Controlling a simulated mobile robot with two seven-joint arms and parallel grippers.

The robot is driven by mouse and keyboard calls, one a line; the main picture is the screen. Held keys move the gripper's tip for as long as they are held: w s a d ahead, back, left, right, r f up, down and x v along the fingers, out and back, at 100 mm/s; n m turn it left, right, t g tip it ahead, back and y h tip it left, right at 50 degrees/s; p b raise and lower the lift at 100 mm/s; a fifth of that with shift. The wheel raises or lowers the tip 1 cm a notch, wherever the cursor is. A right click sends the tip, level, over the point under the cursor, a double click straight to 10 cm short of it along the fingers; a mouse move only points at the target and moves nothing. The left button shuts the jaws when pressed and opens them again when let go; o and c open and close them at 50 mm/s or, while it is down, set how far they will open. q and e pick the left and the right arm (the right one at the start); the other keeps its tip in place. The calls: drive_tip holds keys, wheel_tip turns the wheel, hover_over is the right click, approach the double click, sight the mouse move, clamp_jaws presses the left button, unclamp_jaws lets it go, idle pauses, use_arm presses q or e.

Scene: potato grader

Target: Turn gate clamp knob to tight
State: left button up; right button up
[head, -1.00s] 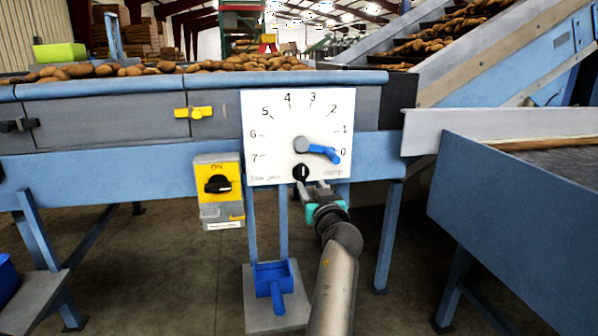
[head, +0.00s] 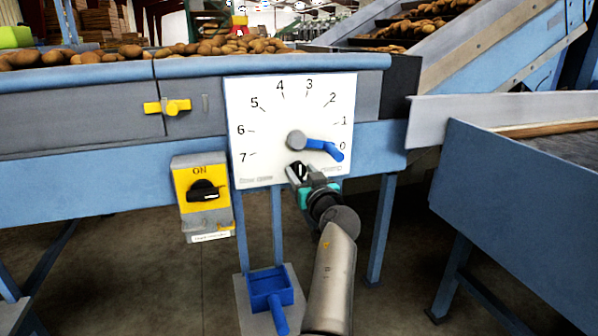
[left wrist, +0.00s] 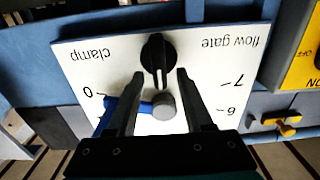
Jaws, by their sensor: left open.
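The clamp knob (head: 299,170) is a small black knob with a pale pointer line, at the bottom edge of the white dial plate (head: 250,110). In the left wrist view the knob (left wrist: 158,52) lies just beyond the fingertips, between their lines, and the plate appears upside down. My left gripper (head: 302,178) is open and empty, just below and in front of the knob; its two fingers also show in the left wrist view (left wrist: 160,75). The blue gate lever (head: 322,148) on its grey hub points near 0. My right gripper is out of view.
A yellow switch box (head: 203,195) marked ON hangs left of the plate. A yellow latch (head: 167,106) is on the grey panel. A blue scoop-like holder (head: 270,290) stands below. Potatoes (head: 200,48) lie on the table above. A blue bin (head: 510,210) stands at the right.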

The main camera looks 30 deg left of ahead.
use_arm(q)
drive_tip(key=shift+d, duration=0.1)
drive_tip(key=shift+c, duration=0.2)
clamp_jaws()
